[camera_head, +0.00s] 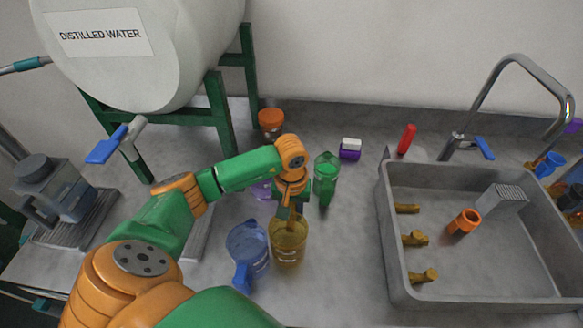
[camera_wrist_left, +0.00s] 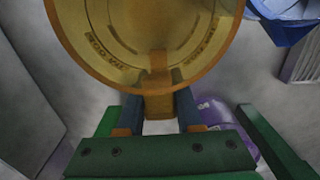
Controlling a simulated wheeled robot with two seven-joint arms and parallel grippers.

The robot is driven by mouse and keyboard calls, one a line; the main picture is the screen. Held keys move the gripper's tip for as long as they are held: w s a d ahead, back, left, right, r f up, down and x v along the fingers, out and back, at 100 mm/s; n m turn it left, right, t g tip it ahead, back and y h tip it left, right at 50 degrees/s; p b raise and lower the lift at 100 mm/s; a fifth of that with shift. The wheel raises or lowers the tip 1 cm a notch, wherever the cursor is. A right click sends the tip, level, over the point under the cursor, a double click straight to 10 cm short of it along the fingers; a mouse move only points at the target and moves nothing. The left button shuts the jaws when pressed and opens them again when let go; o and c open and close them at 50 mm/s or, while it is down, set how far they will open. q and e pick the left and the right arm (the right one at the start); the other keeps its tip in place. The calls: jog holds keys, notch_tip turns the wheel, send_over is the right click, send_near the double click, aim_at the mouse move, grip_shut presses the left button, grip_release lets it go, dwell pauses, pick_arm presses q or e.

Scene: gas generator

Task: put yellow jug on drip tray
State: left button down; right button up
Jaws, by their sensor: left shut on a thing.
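The yellow jug (camera_head: 288,246) is see-through and stands upright, or nearly so, in the middle of the head view. I cannot tell whether it touches the counter. My left gripper (camera_head: 289,211) is at its back side. In the left wrist view the round yellow jug (camera_wrist_left: 150,35) fills the top, and my left gripper (camera_wrist_left: 158,108) is shut on its handle. A ribbed grey tray (camera_head: 203,222) lies left of the jugs, partly hidden by my left arm. Another ribbed tray (camera_head: 98,218) lies farther left under a grey jug (camera_head: 55,188). My right gripper is out of view.
A blue jug (camera_head: 248,250) stands close left of the yellow one. A purple jug (camera_head: 262,190) and green jug (camera_head: 326,178) are behind. The white tank (camera_head: 150,70) has a blue-handled tap (camera_head: 120,142). The sink (camera_head: 480,292) is at right.

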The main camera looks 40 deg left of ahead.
pick_arm(q)
jog(key=shift+f, duration=0.45)
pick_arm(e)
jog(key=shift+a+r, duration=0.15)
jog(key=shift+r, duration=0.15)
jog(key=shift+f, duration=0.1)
pick_arm(q)
jog(key=shift+f+b, duration=0.2)
jog(key=shift+b, duration=0.1)
jog(key=c, duration=0.6)
grip_release()
jog(key=shift+r, duration=0.1)
jog(key=shift+o, duration=0.2)
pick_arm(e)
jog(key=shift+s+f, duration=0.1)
